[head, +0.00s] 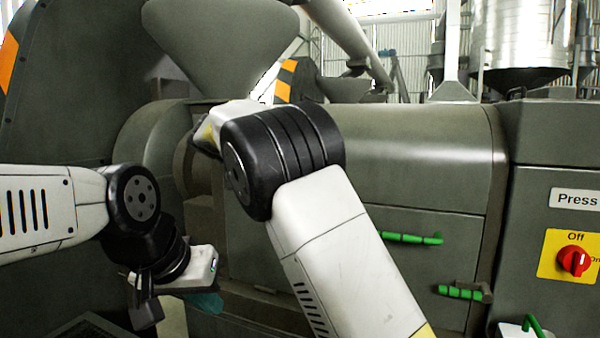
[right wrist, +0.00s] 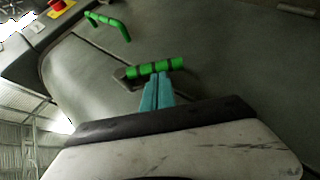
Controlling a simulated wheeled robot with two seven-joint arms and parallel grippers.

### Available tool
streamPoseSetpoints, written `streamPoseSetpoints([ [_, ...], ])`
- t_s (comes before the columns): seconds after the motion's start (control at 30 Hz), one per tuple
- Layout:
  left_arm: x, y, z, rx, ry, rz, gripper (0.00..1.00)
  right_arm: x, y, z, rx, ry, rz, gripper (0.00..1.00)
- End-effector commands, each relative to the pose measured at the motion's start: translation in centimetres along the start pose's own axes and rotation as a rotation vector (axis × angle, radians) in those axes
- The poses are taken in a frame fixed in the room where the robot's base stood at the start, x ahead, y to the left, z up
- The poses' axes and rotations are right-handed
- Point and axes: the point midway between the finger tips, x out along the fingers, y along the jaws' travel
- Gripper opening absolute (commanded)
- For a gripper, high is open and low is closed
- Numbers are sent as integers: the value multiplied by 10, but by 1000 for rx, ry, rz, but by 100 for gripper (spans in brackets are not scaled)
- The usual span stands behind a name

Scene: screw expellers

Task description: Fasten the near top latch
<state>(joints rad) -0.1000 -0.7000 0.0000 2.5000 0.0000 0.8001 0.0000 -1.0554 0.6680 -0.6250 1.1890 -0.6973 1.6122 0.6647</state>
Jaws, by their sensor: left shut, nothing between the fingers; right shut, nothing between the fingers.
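In the right wrist view a green latch handle (right wrist: 155,68) with black bands sits on a dark bracket on the grey machine cover. My right gripper (right wrist: 157,80) is shut and empty, its teal fingertips right at the handle's edge. I cannot tell whether they touch. In the head view my right arm hides this gripper and the latch. My left gripper (head: 207,302) is shut and empty in front of the machine's lower left part, away from the green handles. A lower green latch (head: 462,292) on a dark bracket shows at the right of the machine front.
A green bar handle (head: 412,238) sits on the machine front; one also shows in the right wrist view (right wrist: 108,22). A red switch (head: 573,261) on a yellow plate is at the right. A large hopper (head: 225,45) stands above. Air above the rounded cover (head: 415,140) is clear.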

Motion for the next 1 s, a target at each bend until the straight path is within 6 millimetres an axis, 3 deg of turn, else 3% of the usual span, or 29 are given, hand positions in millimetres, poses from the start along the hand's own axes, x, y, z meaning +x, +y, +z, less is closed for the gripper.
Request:
streamPoseSetpoints([
  [0.7, 0, 0, 0, 0, 0, 0, 0, 38, -14, 26, -359, -1, 535, 0],
  [1.0, 0, 0, 0, 0, 0, 0, 0, 47, -12, 31, -394, -1, 587, 0],
])
